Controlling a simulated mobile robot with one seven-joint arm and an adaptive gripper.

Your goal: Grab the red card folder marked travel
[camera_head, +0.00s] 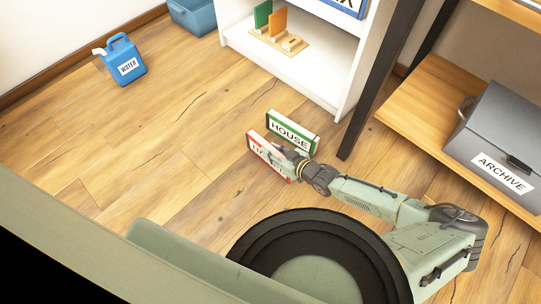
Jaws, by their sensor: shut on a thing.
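A red-edged card folder (256,143) with a white label stands upright on the wooden floor. My gripper (283,156) is at the right part of this red folder and shut on it. The gripper covers much of its label, so I cannot read the word. A green-edged folder marked HOUSE (291,133) stands just behind the red one, close to it and to my gripper. I cannot tell whether they touch.
A blue WATER can (122,62) stands on the floor at the upper left, near a blue bin (193,14). A white shelf (305,73) and a wooden shelf with a grey ARCHIVE box (501,140) are at the right. The floor to the left is clear.

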